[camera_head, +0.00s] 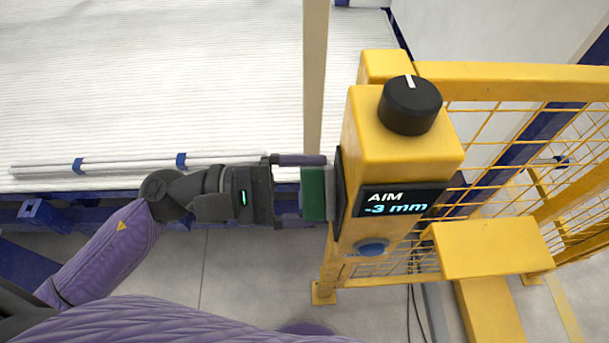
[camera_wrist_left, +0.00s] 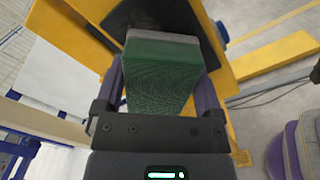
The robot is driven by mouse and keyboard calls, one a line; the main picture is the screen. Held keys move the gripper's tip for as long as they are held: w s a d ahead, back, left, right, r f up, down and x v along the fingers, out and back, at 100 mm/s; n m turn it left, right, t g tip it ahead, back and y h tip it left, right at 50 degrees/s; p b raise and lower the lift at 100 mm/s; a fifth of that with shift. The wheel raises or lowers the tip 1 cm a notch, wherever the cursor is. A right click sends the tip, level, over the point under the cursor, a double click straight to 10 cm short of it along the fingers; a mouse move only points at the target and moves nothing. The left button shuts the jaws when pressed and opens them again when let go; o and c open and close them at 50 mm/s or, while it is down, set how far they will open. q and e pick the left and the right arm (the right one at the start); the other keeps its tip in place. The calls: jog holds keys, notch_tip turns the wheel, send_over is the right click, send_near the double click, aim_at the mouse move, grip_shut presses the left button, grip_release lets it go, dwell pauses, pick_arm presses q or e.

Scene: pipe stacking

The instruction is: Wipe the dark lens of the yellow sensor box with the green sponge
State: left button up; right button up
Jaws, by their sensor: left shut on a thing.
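The yellow sensor box (camera_head: 388,150) stands on a yellow post, with a black knob (camera_head: 410,105) on top and a display (camera_head: 396,201) reading "AIM -3 mm". Its dark lens (camera_head: 338,195) is on the left side, seen edge-on; part of it shows in the left wrist view (camera_wrist_left: 118,18). My left gripper (camera_head: 300,192) is shut on the green sponge (camera_head: 313,193), which also shows in the left wrist view (camera_wrist_left: 162,75). The sponge's grey face (camera_head: 331,193) is right at the lens; I cannot tell if they touch. My right gripper is not in view.
A yellow mesh fence (camera_head: 530,70) runs to the right of the box. A yellow step-like block (camera_head: 485,247) stands at the lower right. A beige post (camera_head: 315,80) rises behind the gripper. Pale rods (camera_head: 125,163) lie along the white ribbed surface (camera_head: 150,70).

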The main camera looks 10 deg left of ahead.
aim_at(308, 168)
pick_arm(q)
jog(key=shift+s+d, duration=0.2)
jog(key=shift+s, duration=0.55)
jog(key=shift+s+d, duration=0.15)
jog(key=shift+s, duration=0.6)
jog(key=shift+d+r+p, duration=0.1)
jog(key=shift+r+p, duration=0.45)
jog(key=shift+r, duration=0.35)
jog(key=shift+w+f+b, duration=0.15)
jog(key=shift+w+b, duration=0.15)
jog(key=shift+w, duration=0.05)
jog(key=w, duration=0.1)
jog(key=w+a+b, duration=0.1)
jog(key=w, duration=0.1)
jog(key=shift+f+b, duration=0.1)
jog(key=shift+b, duration=0.2)
jog(key=shift+w+a, duration=0.1)
notch_tip(308, 168, up, 2)
jog(key=shift+p, duration=0.6)
jog(key=shift+s+d+f, duration=0.1)
jog(key=shift+s+d, duration=0.1)
jog(key=shift+s, duration=0.45)
jog(key=shift+s+d+r, duration=0.1)
jog(key=shift+s+d, duration=0.15)
jog(key=shift+s, duration=0.35)
jog(key=shift+s+d+f, duration=0.1)
jog(key=shift+s+d, duration=0.1)
jog(key=shift+s, duration=0.45)
